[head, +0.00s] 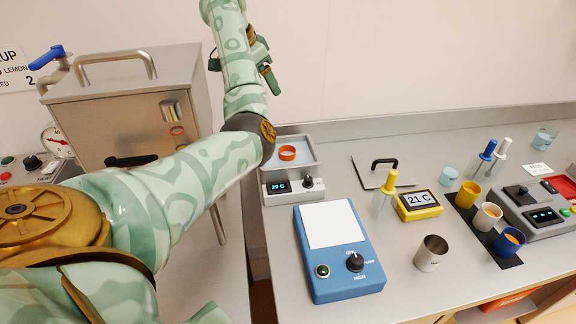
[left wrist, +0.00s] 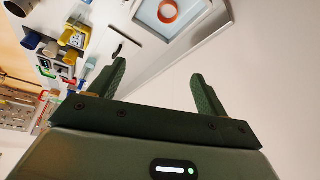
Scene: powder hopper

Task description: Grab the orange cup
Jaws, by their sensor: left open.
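The orange cup (head: 287,153) shows as an orange rim inside the water bath (head: 291,185), a grey open tank with a blue-lit display. Its lower part is hidden by the bath. In the left wrist view the orange rim (left wrist: 167,11) shows at the top, inside the tank. My left gripper (head: 262,62) is raised against the back wall, above and behind the bath. In the left wrist view its two green fingers (left wrist: 158,72) are apart with nothing between them. My right gripper is not in view.
My left arm passes close to the bath's left side. A steel cabinet (head: 130,100) stands at left. A blue hotplate (head: 340,270), steel beaker (head: 431,253), black-handled lid (head: 383,172), yellow timer (head: 418,205) and several cups on a dark strip (head: 463,213) stand in front and right.

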